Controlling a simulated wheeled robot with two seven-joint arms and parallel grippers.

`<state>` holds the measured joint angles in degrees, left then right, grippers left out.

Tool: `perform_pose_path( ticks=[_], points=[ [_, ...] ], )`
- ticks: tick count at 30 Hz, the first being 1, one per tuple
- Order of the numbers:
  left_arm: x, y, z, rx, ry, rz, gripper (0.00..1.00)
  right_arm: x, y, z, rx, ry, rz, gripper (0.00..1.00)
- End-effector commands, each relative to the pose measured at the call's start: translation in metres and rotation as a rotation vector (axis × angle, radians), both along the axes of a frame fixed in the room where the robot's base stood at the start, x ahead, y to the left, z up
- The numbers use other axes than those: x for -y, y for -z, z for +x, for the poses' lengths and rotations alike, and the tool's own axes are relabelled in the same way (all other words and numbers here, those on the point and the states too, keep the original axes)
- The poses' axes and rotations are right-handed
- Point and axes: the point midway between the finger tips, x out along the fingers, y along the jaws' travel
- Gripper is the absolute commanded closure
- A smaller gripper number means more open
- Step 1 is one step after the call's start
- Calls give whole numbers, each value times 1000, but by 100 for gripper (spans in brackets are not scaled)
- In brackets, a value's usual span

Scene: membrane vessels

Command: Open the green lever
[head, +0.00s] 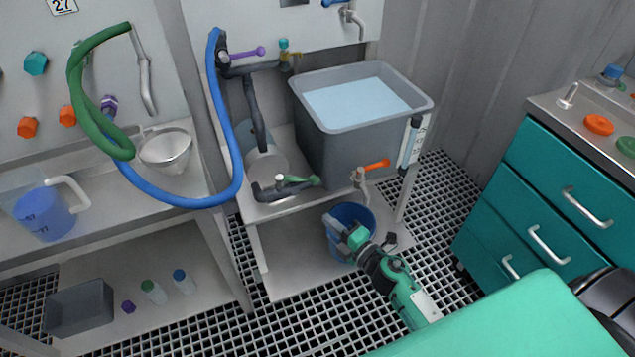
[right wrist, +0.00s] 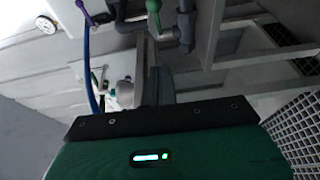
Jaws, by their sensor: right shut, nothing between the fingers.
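The green lever (head: 302,182) is a small green handle on a dark grey pipe valve, low in front of the large grey tank. A green handle at the top of the right wrist view (right wrist: 154,8) looks like the same lever, on a grey pipe fitting. My right gripper (head: 343,238) is shut and empty. In the head view it appears over the blue bucket, below and to the right of the lever, apart from it. Its fingers also show in the right wrist view (right wrist: 152,75), below the green handle. My left gripper is not in view.
The grey tank (head: 340,150) holds pale blue liquid. An orange lever (head: 376,165) sits on a tap above the blue bucket (head: 359,212). A purple lever (head: 247,52) is higher up. A blue hose (head: 233,160) hangs at left. Teal drawers (head: 545,205) stand at right.

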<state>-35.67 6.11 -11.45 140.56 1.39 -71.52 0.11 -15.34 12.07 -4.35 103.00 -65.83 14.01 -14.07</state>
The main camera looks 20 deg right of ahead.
Motion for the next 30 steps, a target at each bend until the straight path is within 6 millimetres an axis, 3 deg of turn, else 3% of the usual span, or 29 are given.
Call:
perform_pose_path(
  ticks=[5,20,30],
  points=[
    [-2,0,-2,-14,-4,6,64,-6,-1,12,4,2,-1,100],
    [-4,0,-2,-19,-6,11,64,-36,-1,94,3,2,0,100],
    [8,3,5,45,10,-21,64,-20,0,127,1,2,-1,100]
  ],
)
